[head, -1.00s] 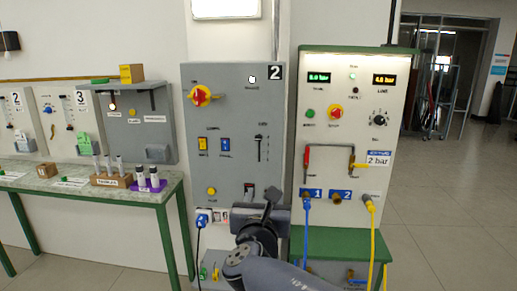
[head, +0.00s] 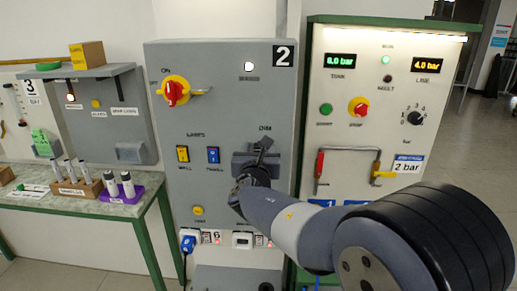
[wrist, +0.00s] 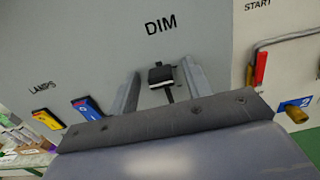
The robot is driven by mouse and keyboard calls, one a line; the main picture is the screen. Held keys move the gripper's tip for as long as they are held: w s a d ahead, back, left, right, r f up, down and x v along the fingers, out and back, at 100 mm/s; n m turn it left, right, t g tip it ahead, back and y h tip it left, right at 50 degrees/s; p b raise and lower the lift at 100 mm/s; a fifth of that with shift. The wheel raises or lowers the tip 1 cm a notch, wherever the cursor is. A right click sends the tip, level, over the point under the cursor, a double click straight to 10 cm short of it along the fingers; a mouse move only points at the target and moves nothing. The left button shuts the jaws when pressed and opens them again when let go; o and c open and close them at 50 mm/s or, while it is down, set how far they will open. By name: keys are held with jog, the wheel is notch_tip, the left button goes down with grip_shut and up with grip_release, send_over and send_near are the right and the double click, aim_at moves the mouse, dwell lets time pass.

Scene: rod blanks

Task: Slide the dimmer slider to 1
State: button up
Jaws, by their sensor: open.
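The dimmer slider shows in the wrist view as a black knob (wrist: 161,76) with a light line across it, on a dark vertical slot under the word DIM. The grey panel marked 2 (head: 222,120) carries it. My gripper (wrist: 158,85) is open, with one finger on each side of the knob. I cannot tell whether the fingers touch it. In the head view my gripper (head: 258,150) is at the panel and covers most of the slider. No scale marks of the slider can be read.
Yellow (head: 183,154) and blue (head: 213,155) lamp switches sit left of the slider. A red rotary switch (head: 173,93) is higher up. The pressure panel (head: 335,110) with pipes and a red handle stands at the right. A bench (head: 100,208) with racks is at the left.

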grip_shut()
dwell(0.5)
